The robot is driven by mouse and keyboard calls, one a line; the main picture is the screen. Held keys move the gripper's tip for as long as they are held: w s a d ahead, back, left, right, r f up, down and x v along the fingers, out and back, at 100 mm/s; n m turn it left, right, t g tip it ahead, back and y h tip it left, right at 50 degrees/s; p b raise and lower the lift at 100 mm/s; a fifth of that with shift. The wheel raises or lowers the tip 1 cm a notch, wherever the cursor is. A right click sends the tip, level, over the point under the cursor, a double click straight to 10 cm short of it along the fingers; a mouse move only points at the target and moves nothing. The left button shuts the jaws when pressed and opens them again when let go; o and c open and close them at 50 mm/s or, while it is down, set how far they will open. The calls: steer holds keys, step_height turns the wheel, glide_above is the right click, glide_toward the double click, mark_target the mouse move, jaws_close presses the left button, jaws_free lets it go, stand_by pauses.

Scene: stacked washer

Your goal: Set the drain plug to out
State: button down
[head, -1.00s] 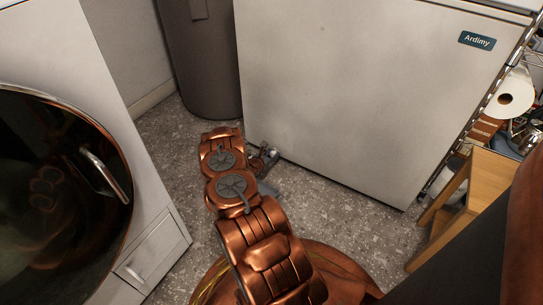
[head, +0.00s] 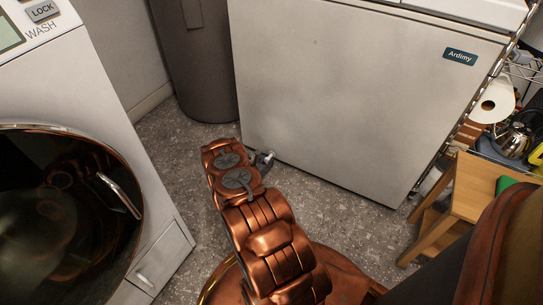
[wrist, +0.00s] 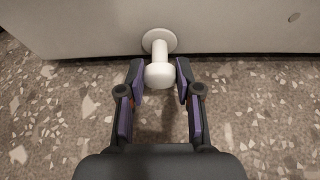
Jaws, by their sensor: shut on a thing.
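The drain plug (wrist: 159,73) is a white round knob on a short stem. It sticks out from a round white flange low on the front of a white appliance (wrist: 230,25), near its bottom edge. In the wrist view my gripper (wrist: 160,80) has one finger on each side of the knob, shut on it. In the head view my gripper (head: 263,160) is small and mostly behind my arm, close to the lower edge of the white appliance marked "Ardimy" (head: 350,100). The plug cannot be made out clearly there.
A washer with a round dark door (head: 65,225) stands at the left. A grey bin (head: 203,60) is at the back. A wooden stool (head: 470,190) and a shelf with a paper roll (head: 493,103) are at the right. Speckled floor (head: 330,195) is clear between.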

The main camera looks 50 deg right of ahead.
steer(key=shift+s+a, duration=0.15)
steer(key=shift+a, duration=0.1)
steer(key=c, duration=0.8)
jaws_free()
steer(key=shift+o, duration=0.2)
steer(key=shift+a+r, duration=0.2)
steer(key=shift+a, duration=0.35)
steer(key=v, duration=1)
steer(key=shift+a+r, duration=0.2)
steer(key=shift+a, duration=0.15)
steer(key=shift+s, duration=0.1)
